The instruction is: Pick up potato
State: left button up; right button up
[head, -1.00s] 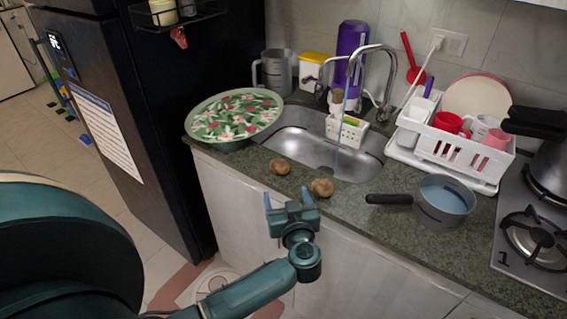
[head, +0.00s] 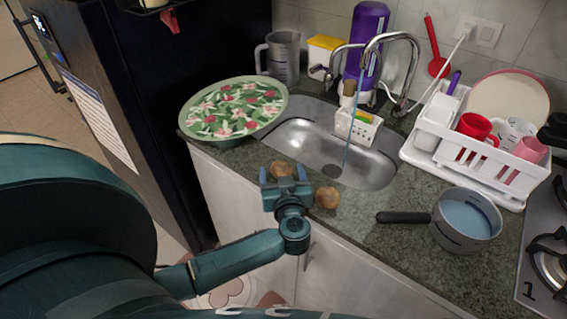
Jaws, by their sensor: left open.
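Two round brown potatoes lie on the green stone counter in front of the sink. One potato (head: 281,168) is on the left, partly hidden behind my left gripper. The other potato (head: 327,198) is to the right of the gripper, near the counter's front edge. My left gripper (head: 283,172) is open and looks empty. Its two fingers point toward the counter, in line with the left potato in the picture. I cannot tell whether it touches that potato. My right gripper is not in view.
A floral tray (head: 233,108) sits left of the sink (head: 372,167), where water runs from the tap. A grey pan (head: 466,220) with water stands on the right, its handle toward the potatoes. A white dish rack (head: 478,160) and a stove (head: 548,265) are further right.

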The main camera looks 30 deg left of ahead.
pick_arm(q)
jog(key=shift+s+r, duration=0.15)
jog(key=shift+d, duration=0.1)
jog(key=shift+c, duration=0.6)
jog(key=c, duration=0.9)
jog(key=shift+c, duration=0.2)
